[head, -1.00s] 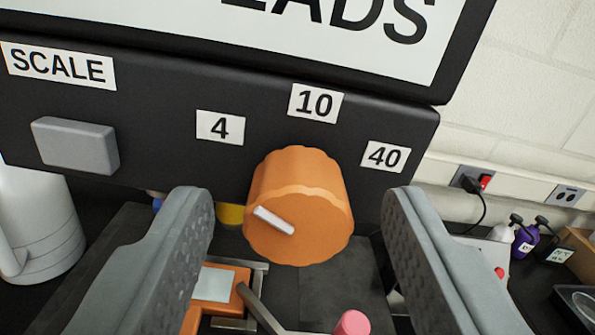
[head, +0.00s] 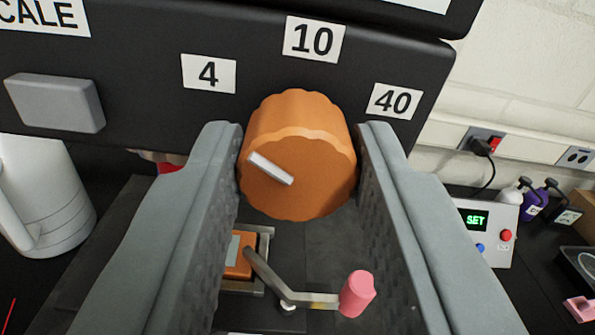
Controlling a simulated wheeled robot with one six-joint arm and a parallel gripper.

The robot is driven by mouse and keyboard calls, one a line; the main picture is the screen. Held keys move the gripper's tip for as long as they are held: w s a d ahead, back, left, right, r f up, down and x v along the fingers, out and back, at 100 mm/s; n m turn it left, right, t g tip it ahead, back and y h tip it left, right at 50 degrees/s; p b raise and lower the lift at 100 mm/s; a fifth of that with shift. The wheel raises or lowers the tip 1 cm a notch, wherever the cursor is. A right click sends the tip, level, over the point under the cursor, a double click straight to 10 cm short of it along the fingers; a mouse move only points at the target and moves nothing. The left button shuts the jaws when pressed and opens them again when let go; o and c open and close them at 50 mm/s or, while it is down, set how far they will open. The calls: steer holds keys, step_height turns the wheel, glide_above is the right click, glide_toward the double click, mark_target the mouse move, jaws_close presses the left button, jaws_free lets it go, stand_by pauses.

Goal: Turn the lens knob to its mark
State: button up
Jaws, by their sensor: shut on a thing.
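The orange lens knob (head: 305,170) sticks out from the front of a black panel. Its white pointer (head: 270,168) points up and left, toward the side of the label 4 (head: 208,73). The label 10 (head: 313,39) is above the knob and the label 40 (head: 395,101) is at its upper right. My gripper (head: 300,165) is shut on the knob, one grey finger on its left side and one on its right. The fingers hide the knob's outer sides.
A grey button (head: 55,102) sits left on the panel. Below the knob are a crank with a pink handle (head: 357,293) and an orange block (head: 238,256). A white jug (head: 45,200) stands left. A box reading SET (head: 485,228) and bottles stand right.

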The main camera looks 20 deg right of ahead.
steer(key=m, duration=0.6)
steer(key=shift+m, duration=2.7)
steer(key=o, duration=1)
steer(key=shift+c, duration=0.2)
steer(key=shift+s, duration=0.1)
steer(key=v, duration=1.7)
steer(key=shift+s, duration=0.1)
